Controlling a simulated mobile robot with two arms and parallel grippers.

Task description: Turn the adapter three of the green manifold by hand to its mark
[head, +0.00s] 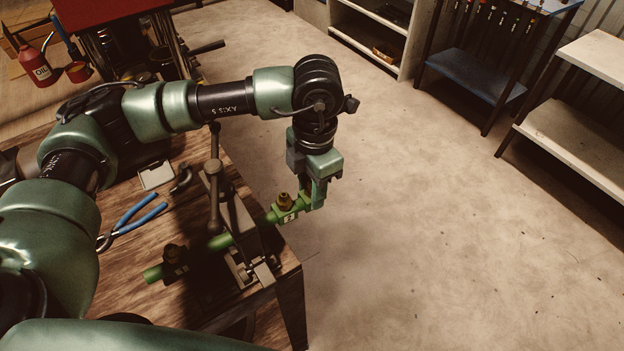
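The green manifold (219,242) is a green bar held in a clamp (240,222) at the corner of the wooden bench. My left gripper (314,203) points down at the manifold's right end, just right of the brass adapter. Its fingers hide what is between them, so I cannot tell whether they hold anything. My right gripper is not in view.
Blue-handled pliers (137,217) and a small pale tray (156,176) lie on the bench (135,265) left of the clamp. The clamp's upright lever (214,170) stands close behind the manifold. Open floor (430,220) lies to the right; shelves (575,130) stand beyond.

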